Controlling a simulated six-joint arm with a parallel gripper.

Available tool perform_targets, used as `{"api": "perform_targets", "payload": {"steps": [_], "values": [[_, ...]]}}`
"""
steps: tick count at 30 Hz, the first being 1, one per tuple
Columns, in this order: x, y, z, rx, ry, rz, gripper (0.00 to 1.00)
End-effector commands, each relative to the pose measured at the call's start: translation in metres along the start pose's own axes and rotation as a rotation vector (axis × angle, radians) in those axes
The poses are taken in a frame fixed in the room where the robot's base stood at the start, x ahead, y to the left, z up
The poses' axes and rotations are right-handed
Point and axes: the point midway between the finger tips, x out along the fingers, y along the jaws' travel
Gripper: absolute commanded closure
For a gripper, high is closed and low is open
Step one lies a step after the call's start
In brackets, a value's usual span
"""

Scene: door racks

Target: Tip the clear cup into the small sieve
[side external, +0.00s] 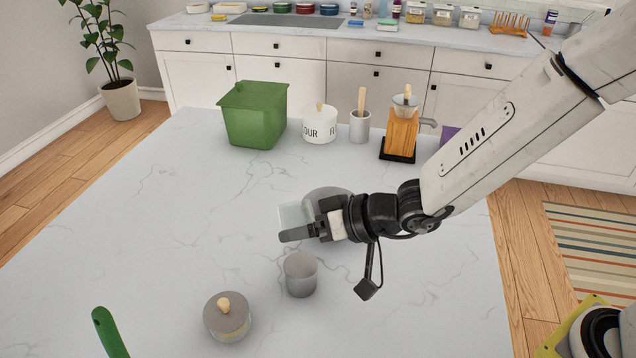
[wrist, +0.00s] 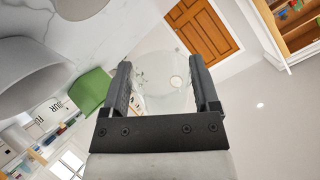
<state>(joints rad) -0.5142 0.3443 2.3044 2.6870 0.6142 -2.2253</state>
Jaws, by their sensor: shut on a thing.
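The clear cup (side external: 291,214) is in my gripper (side external: 303,222), held above the counter. In the wrist view the clear cup (wrist: 160,88) sits between the two dark fingers of my gripper (wrist: 160,66), which are shut on it. The wrist picture is strongly rolled, so the wrist is turned over; the cup's exact tilt is hard to read. I see no contents clearly. A grey round vessel (side external: 325,192) is just behind my gripper and partly hidden by it. A grey cup-shaped vessel (side external: 301,277) stands just in front. I cannot tell which is the small sieve.
A grey lidded pot (side external: 228,318) and a green handle (side external: 108,332) are near the front. A green bin (side external: 254,117), flour canister (side external: 320,125), grey holder (side external: 360,128) and wooden stand (side external: 401,134) line the back. The left of the counter (side external: 170,220) is clear.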

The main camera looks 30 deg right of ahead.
Motion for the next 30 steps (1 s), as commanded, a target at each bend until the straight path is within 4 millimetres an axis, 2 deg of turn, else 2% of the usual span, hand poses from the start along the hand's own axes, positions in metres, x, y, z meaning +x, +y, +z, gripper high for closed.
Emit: {"api": "perform_targets", "payload": {"steps": [14, 30], "values": [[0.0, -0.004, -0.001, 0.02, -0.014, 0.0, 0.88], [0.001, -0.022, -0.005, 0.227, -0.128, 0.028, 0.88]]}}
